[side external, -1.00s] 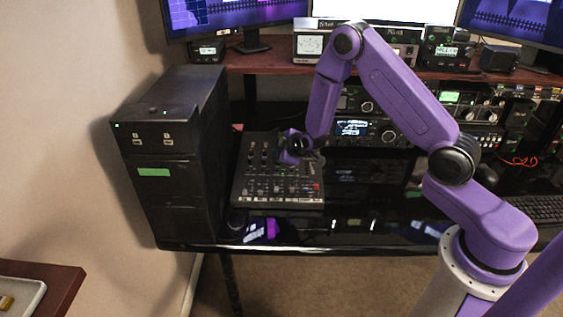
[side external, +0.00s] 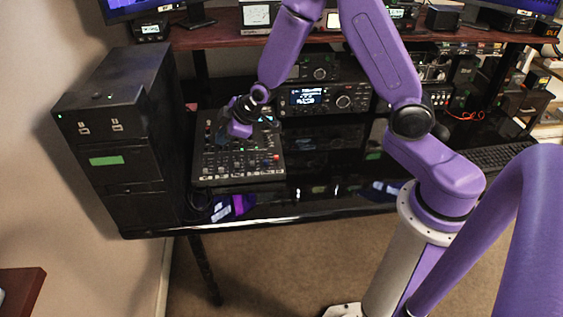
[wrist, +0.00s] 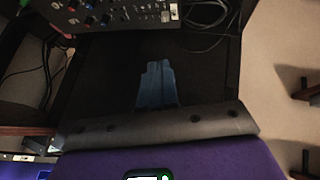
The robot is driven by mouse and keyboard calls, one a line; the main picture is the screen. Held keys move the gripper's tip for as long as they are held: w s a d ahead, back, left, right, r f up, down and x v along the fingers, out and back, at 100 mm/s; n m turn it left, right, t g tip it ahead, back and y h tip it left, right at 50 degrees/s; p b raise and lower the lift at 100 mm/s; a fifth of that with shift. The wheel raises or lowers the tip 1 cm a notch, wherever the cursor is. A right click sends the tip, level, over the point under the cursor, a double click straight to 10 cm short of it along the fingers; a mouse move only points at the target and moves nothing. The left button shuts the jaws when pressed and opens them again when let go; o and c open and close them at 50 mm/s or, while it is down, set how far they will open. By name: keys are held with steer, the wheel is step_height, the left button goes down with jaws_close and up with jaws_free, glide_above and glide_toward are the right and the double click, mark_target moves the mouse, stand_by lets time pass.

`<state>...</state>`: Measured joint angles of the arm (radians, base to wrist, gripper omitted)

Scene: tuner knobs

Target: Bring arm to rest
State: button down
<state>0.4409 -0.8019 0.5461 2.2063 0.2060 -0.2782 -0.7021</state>
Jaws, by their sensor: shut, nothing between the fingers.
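My gripper (side external: 236,131) is purple with a black wrist joint and points down over the black mixer (side external: 240,166) in the side view. It looks shut and empty. Its fingertips overlap the mixer's upper left part, and I cannot tell whether they touch it. The mixer has rows of small knobs and coloured buttons. In the wrist view, part of a knobbed panel (wrist: 105,12) shows at the top, and my purple and grey gripper body fills the bottom. A bluish shape lies in the middle there; I cannot tell whether it is a reflection.
A black computer tower (side external: 115,140) stands left of the mixer. A radio with a lit screen (side external: 325,98) is behind it, under a raised dark red shelf (side external: 300,36). The glossy black desk edge (side external: 330,212) runs in front. A keyboard (side external: 500,155) lies at right.

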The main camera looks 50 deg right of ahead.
steer(key=s+a+r+n+g+y, duration=0.1)
steer(key=s+a+r+g, duration=0.15)
steer(key=s, duration=0.65)
steer(key=s+a+r+n+g, duration=0.1)
steer(key=s+a+r+g, duration=0.2)
steer(key=s, duration=0.5)
steer(key=s+d+r+g+h, duration=0.1)
steer(key=s+d, duration=0.3)
steer(key=s, duration=0.5)
steer(key=s+d+r+n+h, duration=0.1)
steer(key=s+d+r, duration=0.3)
steer(key=s, duration=0.5)
steer(key=shift+s+d+r+g+h, duration=0.15)
steer(key=shift+s+r+g+h, duration=0.15)
steer(key=shift+s+r+g, duration=0.05)
